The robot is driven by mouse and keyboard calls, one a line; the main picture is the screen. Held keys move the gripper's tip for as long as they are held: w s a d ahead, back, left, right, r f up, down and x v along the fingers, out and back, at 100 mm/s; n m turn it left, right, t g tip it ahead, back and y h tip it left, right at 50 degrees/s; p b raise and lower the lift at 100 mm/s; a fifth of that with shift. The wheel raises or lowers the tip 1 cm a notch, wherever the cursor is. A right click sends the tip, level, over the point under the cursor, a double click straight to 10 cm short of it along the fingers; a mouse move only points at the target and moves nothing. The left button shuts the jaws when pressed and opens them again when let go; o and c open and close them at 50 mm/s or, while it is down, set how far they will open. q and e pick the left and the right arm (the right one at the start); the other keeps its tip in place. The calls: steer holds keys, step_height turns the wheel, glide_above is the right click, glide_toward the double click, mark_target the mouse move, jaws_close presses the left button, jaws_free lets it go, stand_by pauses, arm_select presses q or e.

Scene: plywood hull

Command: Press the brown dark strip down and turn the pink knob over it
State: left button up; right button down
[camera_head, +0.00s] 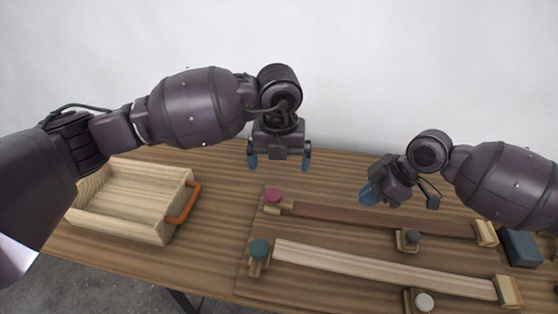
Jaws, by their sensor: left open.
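The brown dark strip (350,216) lies on the board across the right half of the table, its right end at a wooden block (486,233). The pink knob (273,194) sits on a small wooden block by the strip's left end; I cannot tell whether it overlaps the strip. My left gripper (279,162) is open and empty, fingers pointing down, above and behind the pink knob.
A pale strip (380,268) lies in front, with a teal knob (260,248) at its left end. A grey knob (412,237) and a white knob (424,301) stand beside the strips. A wooden box (120,221) with an orange handle (184,203) stands left; a dark blue block (521,247) sits right.

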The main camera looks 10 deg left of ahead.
arm_select(q)
steer(key=shift+r+p, duration=0.65)
steer(key=shift+r, duration=0.55)
arm_select(e)
steer(key=shift+r, duration=1.1)
arm_select(q)
steer(key=shift+t, duration=0.3)
step_height(320, 180, up, 5)
steer(key=p, duration=0.3)
steer(key=shift+s+r+p, duration=0.1)
steer(key=shift+r+p, duration=0.1)
steer(key=shift+p, duration=0.1)
arm_select(e)
step_height(320, 180, up, 5)
